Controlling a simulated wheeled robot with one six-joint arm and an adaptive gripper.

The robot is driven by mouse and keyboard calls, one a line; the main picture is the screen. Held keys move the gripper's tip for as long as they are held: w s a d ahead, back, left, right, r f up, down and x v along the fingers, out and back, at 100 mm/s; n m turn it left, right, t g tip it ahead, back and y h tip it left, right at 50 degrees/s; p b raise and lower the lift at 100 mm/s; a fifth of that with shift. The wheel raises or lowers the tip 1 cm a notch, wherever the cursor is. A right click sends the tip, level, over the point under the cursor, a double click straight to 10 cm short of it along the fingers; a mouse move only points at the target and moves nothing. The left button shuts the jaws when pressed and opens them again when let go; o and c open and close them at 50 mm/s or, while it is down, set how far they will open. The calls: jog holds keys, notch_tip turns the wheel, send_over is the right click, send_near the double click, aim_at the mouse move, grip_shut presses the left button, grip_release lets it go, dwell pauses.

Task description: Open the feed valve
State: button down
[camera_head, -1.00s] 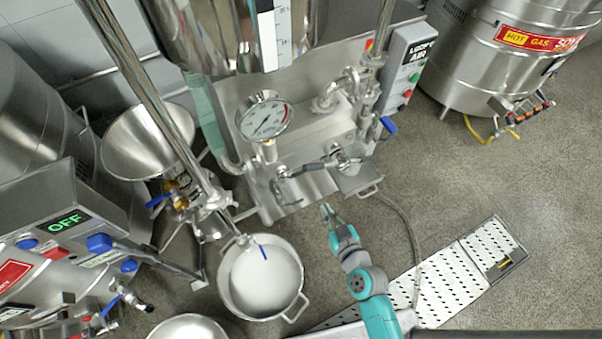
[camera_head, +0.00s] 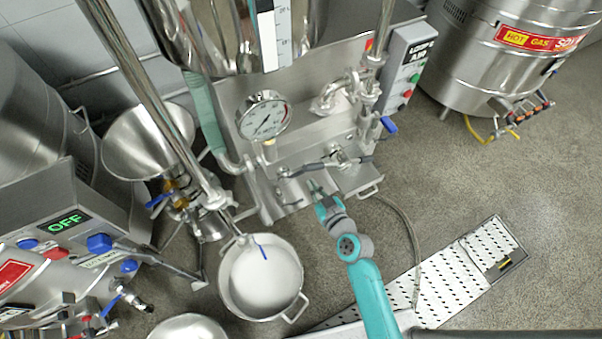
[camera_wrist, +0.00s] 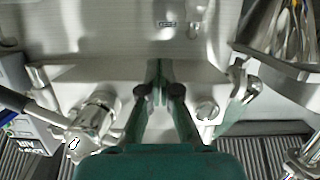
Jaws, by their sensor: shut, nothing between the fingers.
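My gripper (camera_head: 312,186) is shut and empty at the front of the steel machine. It also shows in the wrist view (camera_wrist: 158,82), fingertips together, pointing at bare steel. Just above it in the head view is a lever with a dark grip (camera_head: 309,167), beside a steel valve fitting (camera_head: 345,160); my fingertips appear apart from both. In the wrist view a steel fitting (camera_wrist: 95,117) stands left of my fingers. A blue-handled valve (camera_head: 387,125) is at the machine's right side. I cannot tell which valve is the feed valve.
A pressure gauge (camera_head: 263,117) stands above the lever. A pot of white material (camera_head: 262,281) stands on the left. A perforated floor plate (camera_head: 455,265) and a hose (camera_head: 410,235) lie at the right. A control box (camera_head: 408,70) is at the upper right.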

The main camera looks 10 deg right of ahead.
send_over(301, 174)
jog(key=s, duration=0.2)
notch_tip(301, 174, down, 3)
jog(key=shift+w+a+f, duration=0.1)
jog(key=shift+f, duration=0.7)
jog(key=shift+w+a+f, duration=0.1)
jog(key=shift+f, duration=0.65)
